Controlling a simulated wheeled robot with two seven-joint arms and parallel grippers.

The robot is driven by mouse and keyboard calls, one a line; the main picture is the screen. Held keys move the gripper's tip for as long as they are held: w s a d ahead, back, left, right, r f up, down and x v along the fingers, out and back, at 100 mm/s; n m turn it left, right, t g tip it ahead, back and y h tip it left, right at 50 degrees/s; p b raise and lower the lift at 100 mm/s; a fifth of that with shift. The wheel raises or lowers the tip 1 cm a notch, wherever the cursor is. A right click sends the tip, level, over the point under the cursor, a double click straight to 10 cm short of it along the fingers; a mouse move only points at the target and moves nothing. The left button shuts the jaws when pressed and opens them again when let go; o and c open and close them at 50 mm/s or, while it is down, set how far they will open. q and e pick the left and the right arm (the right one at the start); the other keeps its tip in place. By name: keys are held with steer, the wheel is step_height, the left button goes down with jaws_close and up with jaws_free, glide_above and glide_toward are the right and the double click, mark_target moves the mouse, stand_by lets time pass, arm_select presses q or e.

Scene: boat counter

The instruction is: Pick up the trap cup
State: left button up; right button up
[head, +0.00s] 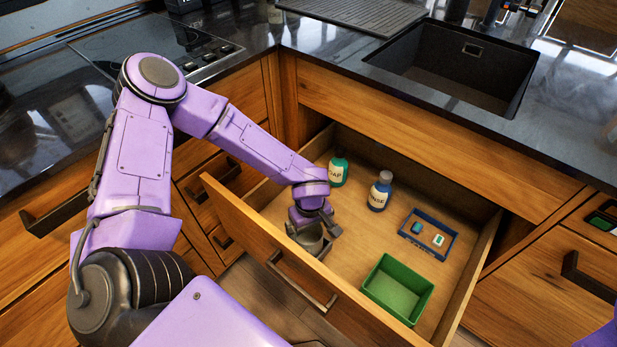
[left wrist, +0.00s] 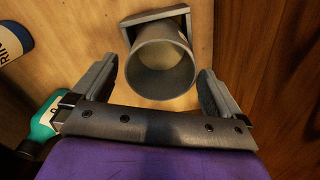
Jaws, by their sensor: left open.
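The trap cup, a grey open-topped cylinder (head: 308,236), stands in the near left part of the open drawer, by its front panel. In the left wrist view the trap cup (left wrist: 161,66) shows its round mouth and a square grey piece at its far end. My left gripper (head: 315,224) is over the cup in the head view and partly hides it. In the left wrist view the left gripper (left wrist: 158,92) has its fingers apart, one on each side of the cup's near rim, with gaps visible. My right gripper is not in view.
The drawer also holds a green soap bottle (head: 338,170), a blue rinse bottle (head: 380,192), a blue tray (head: 449,247) with small items, and a green bin (head: 373,293). The drawer front (head: 262,245) stands close to the gripper. A sink (head: 455,75) is above.

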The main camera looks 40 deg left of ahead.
mark_target(309, 234)
arm_select(q)
steer(key=f, duration=0.3)
steer(key=shift+a+f+b, duration=0.25)
steer(key=shift+f+b, duration=0.05)
steer(key=shift+f, duration=0.1)
steer(key=c, duration=1.5)
step_height(309, 234, up, 10)
steer(key=shift+r+p, duration=0.1)
steer(key=shift+p, duration=1.15)
steer(key=shift+w, duration=0.1)
